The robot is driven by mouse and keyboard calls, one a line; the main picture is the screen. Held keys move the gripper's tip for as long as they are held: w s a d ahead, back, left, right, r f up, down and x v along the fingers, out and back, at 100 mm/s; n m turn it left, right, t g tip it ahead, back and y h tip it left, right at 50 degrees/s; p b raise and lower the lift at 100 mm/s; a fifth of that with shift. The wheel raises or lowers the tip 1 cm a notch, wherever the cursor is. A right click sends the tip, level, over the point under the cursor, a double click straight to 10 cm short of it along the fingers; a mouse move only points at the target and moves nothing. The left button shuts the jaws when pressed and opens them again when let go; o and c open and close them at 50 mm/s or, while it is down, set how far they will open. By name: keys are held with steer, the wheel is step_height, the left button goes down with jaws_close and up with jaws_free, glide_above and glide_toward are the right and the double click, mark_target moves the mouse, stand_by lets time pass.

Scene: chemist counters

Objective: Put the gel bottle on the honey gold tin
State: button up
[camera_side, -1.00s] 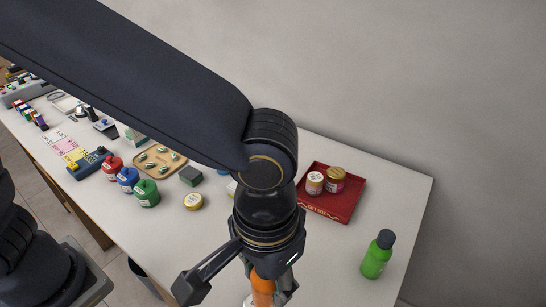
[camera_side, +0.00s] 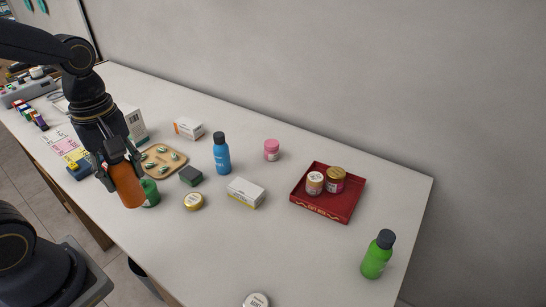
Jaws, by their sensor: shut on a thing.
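My gripper (camera_side: 124,180) is at the left of the counter, pointing down. It is shut on an orange bottle (camera_side: 128,190), likely the gel bottle; its label cannot be read. The bottle is roughly upright, slightly tilted, and seems held above the counter. The round gold tin (camera_side: 194,201), likely the honey gold tin, lies flat on the counter to the right of the bottle and apart from it. Its pale lid label is too small to read. Nothing rests on its lid.
A green jar (camera_side: 151,193) is close behind the held bottle. A red tray (camera_side: 324,211) holds two jars. A green bottle (camera_side: 376,258) stands right; a white-lidded tin (camera_side: 256,300) sits in front.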

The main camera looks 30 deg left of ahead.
steer(key=shift+w+a, duration=0.2)
steer(key=shift+a, duration=0.1)
steer(key=shift+w+a+f, duration=0.15)
steer(key=shift+w+f, duration=2)
steer(key=shift+w, duration=0.1)
steer(key=shift+w+a+f, duration=0.2)
steer(key=shift+w+f, duration=1.9)
steer(key=shift+w, duration=0.2)
steer(key=shift+w+a+f, duration=0.15)
steer(key=shift+w+f, duration=2)
steer(key=shift+w, duration=0.1)
steer(key=shift+f, duration=0.15)
steer(key=o, duration=1.3)
steer(key=shift+o, duration=0.2)
